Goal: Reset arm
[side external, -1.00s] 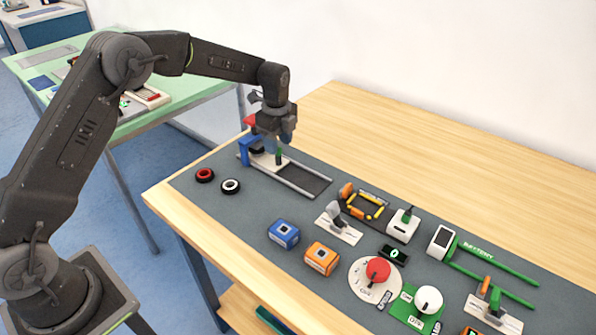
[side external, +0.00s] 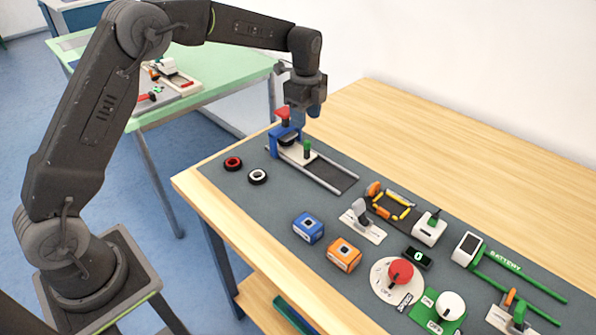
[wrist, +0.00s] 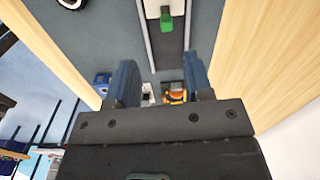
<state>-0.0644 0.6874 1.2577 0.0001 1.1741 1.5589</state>
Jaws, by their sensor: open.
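My gripper (side external: 308,108) hangs above the far left part of the grey mat, near the blue gantry crane (side external: 283,136) with its red top. Its fingers point down and are apart, with nothing between them. In the wrist view my gripper (wrist: 160,82) shows two blue fingers spread open. Past them lies the crane's rail track (wrist: 150,35) with a green peg (wrist: 166,20) on a white carriage. In the side view the green peg (side external: 307,149) stands upright on the carriage below my gripper, apart from it.
A red ring (side external: 233,163) and a white ring (side external: 257,177) lie left of the crane. A blue cube (side external: 308,227), an orange cube (side external: 343,254), a red knob (side external: 400,272) and a white knob (side external: 450,306) sit nearer. The wooden table behind the mat is clear.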

